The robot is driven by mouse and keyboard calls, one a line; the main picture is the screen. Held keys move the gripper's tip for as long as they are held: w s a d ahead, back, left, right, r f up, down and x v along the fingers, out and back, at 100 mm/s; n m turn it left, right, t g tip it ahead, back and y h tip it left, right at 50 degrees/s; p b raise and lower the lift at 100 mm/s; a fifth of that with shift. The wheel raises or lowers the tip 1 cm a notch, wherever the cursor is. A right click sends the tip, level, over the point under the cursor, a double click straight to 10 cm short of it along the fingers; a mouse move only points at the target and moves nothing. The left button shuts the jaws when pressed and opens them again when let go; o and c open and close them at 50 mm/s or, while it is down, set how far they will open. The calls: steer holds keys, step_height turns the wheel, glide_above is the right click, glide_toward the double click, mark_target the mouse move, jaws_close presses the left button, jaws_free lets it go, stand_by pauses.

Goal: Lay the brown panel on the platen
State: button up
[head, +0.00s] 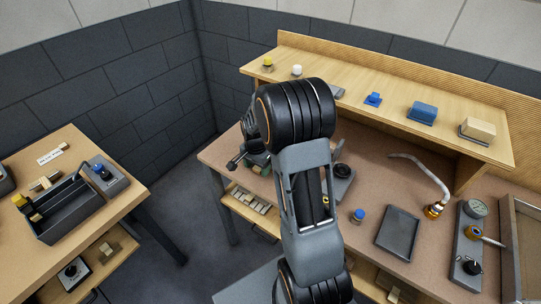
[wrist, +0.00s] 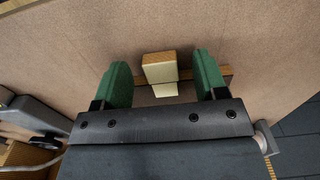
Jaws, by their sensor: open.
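My gripper (wrist: 162,88) is open in the wrist view, with a green finger on each side. Between the fingers is a small block (wrist: 160,66) with a brown top and a cream side; whether they touch it is unclear. I cannot tell whether this block belongs to the brown panel. In the head view, part of my gripper's green shows left of my arm, over the bench's left end; the fingertips are unclear. A dark grey, rimmed rectangular plate (head: 398,232), possibly the platen, lies bare on the brown bench right of my arm.
A raised wooden shelf (head: 350,85) holds several small blocks, including a blue one (head: 422,112) and a tan one (head: 478,130). A gauge-and-valve unit (head: 470,238), hose (head: 425,172) and blue-capped jar (head: 357,216) stand around the plate. A side table (head: 120,205) carries a dark toolbox (head: 75,212).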

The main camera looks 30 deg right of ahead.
steer(key=shift+f, duration=0.3)
steer(key=c, duration=1.2)
